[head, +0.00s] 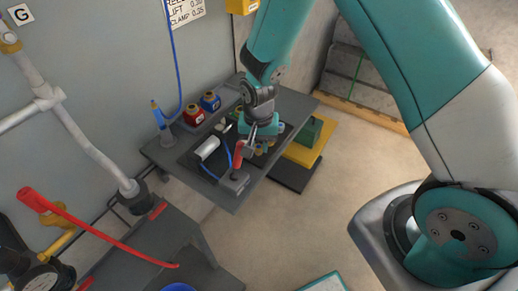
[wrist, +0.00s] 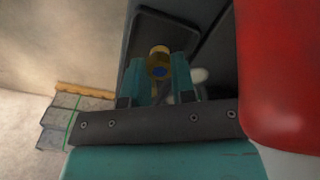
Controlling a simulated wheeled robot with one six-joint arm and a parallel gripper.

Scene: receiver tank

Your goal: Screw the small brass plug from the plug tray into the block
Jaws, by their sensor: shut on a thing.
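A small brass plug (wrist: 159,58) with a blue centre shows between my gripper's teal fingers (wrist: 160,78) in the wrist view. My gripper is shut on it. In the head view my gripper (head: 262,131) is over the right part of the dark work table, and the plug cannot be made out surely there. A dark recessed tray (wrist: 182,28) lies beyond the fingertips in the wrist view; I cannot tell surely that it is the plug tray. A grey block (head: 234,183) sits at the table's front edge, left of and nearer than my gripper. Its hole is not visible.
A red handle (head: 238,155) stands up by the block; a large red shape (wrist: 285,70) fills the wrist view's right side. A green box (head: 310,133) stands right.

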